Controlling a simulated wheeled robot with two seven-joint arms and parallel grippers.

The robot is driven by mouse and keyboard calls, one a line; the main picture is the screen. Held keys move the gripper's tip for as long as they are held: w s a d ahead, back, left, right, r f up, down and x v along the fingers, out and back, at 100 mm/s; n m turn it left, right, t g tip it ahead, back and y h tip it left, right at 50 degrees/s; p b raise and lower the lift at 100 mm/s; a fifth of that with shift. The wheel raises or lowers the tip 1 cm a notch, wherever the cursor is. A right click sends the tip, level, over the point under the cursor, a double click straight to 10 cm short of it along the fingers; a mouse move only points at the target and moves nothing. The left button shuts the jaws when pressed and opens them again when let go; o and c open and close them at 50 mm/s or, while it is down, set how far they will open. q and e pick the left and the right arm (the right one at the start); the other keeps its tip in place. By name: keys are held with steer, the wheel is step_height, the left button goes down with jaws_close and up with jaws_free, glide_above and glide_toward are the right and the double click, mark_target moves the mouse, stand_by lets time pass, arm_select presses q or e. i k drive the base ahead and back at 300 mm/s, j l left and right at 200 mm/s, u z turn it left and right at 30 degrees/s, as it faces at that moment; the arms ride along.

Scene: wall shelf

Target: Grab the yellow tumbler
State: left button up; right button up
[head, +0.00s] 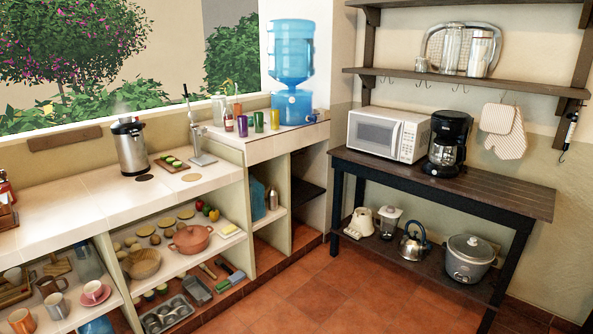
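The yellow tumbler (275,119) stands upright on the raised tiled counter below the window, in front of the blue water dispenser. A green tumbler (258,122) stands just to its left, and a purple tumbler (242,126) stands left of that. An orange tumbler (238,109) is behind the purple one. Neither of my grippers is in the head view.
The blue water dispenser (291,107) stands close behind and right of the tumblers. A glass pitcher (219,108) and a small red bottle (228,122) are to the left. The microwave (388,134) sits on the dark table (500,190). Red floor in front is clear.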

mark_target(274, 114)
steer(key=i+u, duration=0.15)
steer(key=i, duration=2.1)
steer(key=i+u, duration=0.15)
steer(key=i, duration=0.3)
steer(key=i+l+u, duration=0.2)
steer(key=i, duration=0.2)
steer(key=i+u, duration=0.15)
steer(key=i, duration=0.25)
